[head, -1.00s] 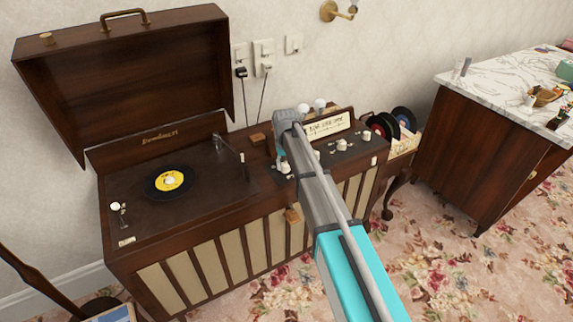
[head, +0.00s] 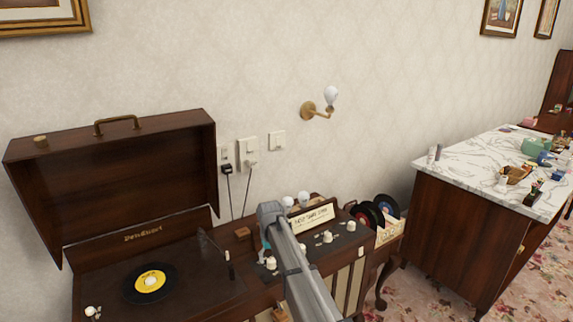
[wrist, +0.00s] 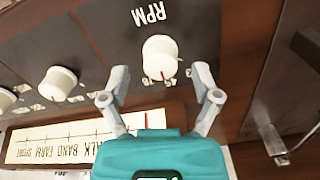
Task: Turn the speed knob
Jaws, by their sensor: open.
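The speed knob (wrist: 160,57), cream and round with a red mark and "RPM" beside it, is on the dark panel of the record player console. In the head view what looks like the same knob (head: 271,263) is the leftmost of the panel's row, beside my arm. My gripper (wrist: 159,82) is open, with one finger on each side of the knob's lower part in the wrist view. I cannot tell whether either finger touches it. In the head view my arm hides most of my gripper (head: 265,248).
More cream knobs (wrist: 59,83) line the panel. A lettered tuning dial (head: 310,217) stands behind them. The open lid (head: 120,185) and turntable record (head: 150,283) are at left. Records in a box (head: 390,228) and a marble-topped cabinet (head: 470,160) are at right.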

